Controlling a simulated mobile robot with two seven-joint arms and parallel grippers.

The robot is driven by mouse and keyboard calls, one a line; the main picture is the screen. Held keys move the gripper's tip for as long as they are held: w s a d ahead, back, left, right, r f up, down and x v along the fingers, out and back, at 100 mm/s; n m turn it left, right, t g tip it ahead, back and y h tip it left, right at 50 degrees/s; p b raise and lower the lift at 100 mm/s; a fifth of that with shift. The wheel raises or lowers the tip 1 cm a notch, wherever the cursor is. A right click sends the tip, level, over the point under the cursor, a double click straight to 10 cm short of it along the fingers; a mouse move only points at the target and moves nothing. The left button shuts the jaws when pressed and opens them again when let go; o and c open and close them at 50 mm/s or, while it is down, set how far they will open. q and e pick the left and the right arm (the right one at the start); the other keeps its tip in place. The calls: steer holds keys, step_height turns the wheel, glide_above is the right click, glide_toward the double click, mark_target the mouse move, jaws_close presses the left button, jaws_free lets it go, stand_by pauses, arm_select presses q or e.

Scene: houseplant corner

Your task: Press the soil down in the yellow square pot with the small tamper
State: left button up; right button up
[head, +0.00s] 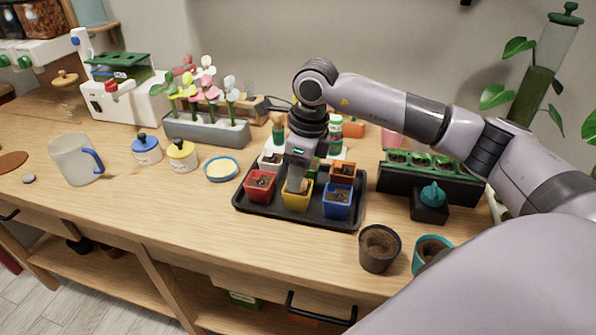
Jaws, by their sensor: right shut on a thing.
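The yellow square pot (296,207) stands in the front row of a black tray (280,219), between a red pot (260,188) and a blue pot (336,208). My right gripper (297,184) points down right over the yellow pot, with its fingertips at about the pot's rim. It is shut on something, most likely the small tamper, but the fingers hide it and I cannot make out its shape. The soil in the yellow pot is mostly hidden, and I cannot tell whether anything touches it. My left gripper is out of view.
An orange pot (343,169) and other pots fill the tray's back row.

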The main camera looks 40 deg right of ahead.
steer(key=shift+s+f+b, duration=0.15)
steer(key=shift+f+b, duration=0.45)
steer(key=shift+f, duration=0.15)
stand_by(2.2)
steer(key=shift+r, duration=0.1)
steer(key=shift+r+p, duration=0.7)
steer(key=shift+r, duration=0.15)
steer(key=shift+r+p, duration=1.75)
steer(key=shift+r, duration=1.1)
steer(key=shift+f, duration=0.1)
